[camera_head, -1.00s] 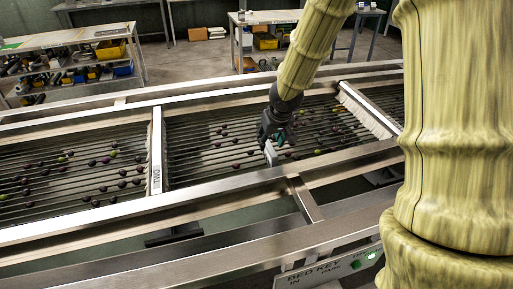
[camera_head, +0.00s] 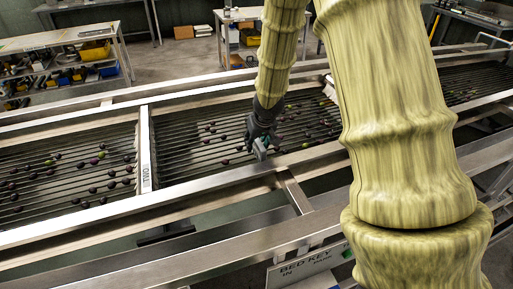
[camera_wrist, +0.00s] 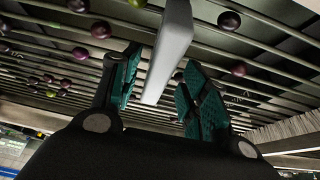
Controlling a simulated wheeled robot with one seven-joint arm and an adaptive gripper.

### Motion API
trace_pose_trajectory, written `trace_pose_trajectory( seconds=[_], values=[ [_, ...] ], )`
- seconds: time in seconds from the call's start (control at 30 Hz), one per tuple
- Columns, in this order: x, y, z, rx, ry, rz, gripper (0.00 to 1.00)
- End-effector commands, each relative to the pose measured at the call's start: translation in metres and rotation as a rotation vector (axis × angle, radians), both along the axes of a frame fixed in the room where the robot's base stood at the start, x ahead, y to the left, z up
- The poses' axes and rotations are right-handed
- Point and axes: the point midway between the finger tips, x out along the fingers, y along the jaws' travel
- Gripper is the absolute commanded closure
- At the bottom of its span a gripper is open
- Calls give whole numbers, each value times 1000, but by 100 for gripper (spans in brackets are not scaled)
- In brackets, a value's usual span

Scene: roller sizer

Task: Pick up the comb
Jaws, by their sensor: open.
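A plain light-grey bar, which seems to be the comb (camera_wrist: 170,50), runs between my two teal-padded fingers in the wrist view. Its teeth do not show. In the head view, a small grey upright piece (camera_head: 260,150) shows at my fingertips, by the near rail of the roller bed. My gripper (camera_wrist: 161,62) is open, with one finger on each side of the bar. A gap shows on the right side; on the left the finger is close to the bar, and I cannot tell if it touches. In the head view my gripper (camera_head: 262,139) is low over the bed.
Dark and green round fruits (camera_head: 93,190) lie scattered on the rollers (camera_head: 190,150). A divider marked TWO (camera_head: 146,160) stands left of my gripper. The metal near rail (camera_head: 200,190) runs in front.

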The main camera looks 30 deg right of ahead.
Motion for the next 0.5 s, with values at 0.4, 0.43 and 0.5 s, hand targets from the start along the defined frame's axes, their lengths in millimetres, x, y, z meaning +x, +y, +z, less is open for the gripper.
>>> trace_pose_trajectory(
  seconds=[0.4, 0.43, 0.5],
  values=[
    [20, -5, -35, -3, 9, 3, 55],
    [21, -6, -37, -3, 8, 3, 55],
    [22, -6, -41, -3, 8, 2, 55]
  ],
)
